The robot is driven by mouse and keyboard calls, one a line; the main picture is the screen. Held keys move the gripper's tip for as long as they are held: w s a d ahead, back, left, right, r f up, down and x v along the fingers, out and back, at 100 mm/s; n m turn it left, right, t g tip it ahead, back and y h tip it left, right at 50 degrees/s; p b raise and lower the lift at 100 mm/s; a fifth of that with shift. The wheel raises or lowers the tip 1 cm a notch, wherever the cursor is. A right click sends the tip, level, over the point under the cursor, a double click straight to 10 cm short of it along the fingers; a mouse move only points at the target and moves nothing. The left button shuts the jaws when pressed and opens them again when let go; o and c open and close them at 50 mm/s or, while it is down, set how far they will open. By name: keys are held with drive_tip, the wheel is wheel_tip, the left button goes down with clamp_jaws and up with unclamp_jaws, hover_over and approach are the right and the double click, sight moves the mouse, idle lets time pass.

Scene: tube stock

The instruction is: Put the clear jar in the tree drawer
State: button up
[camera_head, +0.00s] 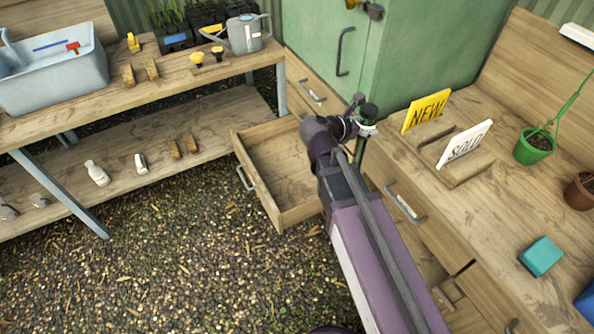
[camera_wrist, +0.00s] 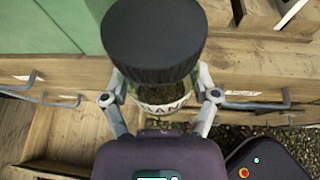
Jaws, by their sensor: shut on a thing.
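My gripper (camera_head: 362,128) is shut on the clear jar, which has a black lid (camera_head: 368,111). In the wrist view the jar (camera_wrist: 160,94) stands between the two fingers of my gripper (camera_wrist: 160,84), with dark contents and a partly hidden pale lettered label. The jar is held up in front of the green cabinet, to the right of an open wooden drawer (camera_head: 252,183). That drawer is pulled out and its visible inside looks empty. It also shows in the wrist view (camera_wrist: 38,168). I cannot make out a tree mark on any drawer.
The right bench carries a wooden holder with NEW (camera_head: 426,110) and SOLD (camera_head: 464,144) signs, a potted plant (camera_head: 534,146) and a teal block (camera_head: 541,256). A green cabinet (camera_head: 420,50) stands behind. Shut drawers flank the open one. Gravel lies clear at left.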

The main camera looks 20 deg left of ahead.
drive_tip(key=w+a+f+n+y+b, duration=0.3)
drive_tip(key=a+f+b, duration=0.6)
drive_tip(key=f+b, duration=0.3)
drive_tip(key=w+a+f+n+t+y+b, duration=0.1)
drive_tip(key=w+a+f+n+y+b, duration=0.2)
drive_tip(key=w+a+f+b, duration=0.3)
drive_tip(key=w+a+f+n+t+y+b, duration=0.1)
drive_tip(key=w+a+f+n+y+b, duration=0.3)
drive_tip(key=a+f+b, duration=0.8)
drive_tip(key=shift+w+a+f+y+b, duration=0.35)
drive_tip(key=shift+f+y+b, duration=0.35)
drive_tip(key=shift+f+b, duration=3.25)
drive_tip(key=shift+f, duration=0.1)
drive_tip(key=shift+f, duration=0.1)
wheel_tip(320, 180, down, 6)
drive_tip(key=b, duration=0.6)
drive_tip(key=shift+f, duration=0.15)
drive_tip(key=shift+f+b, duration=1.8)
drive_tip(key=shift+b, duration=0.1)
drive_tip(key=shift+f+b, duration=0.5)
drive_tip(key=shift+b, duration=0.05)
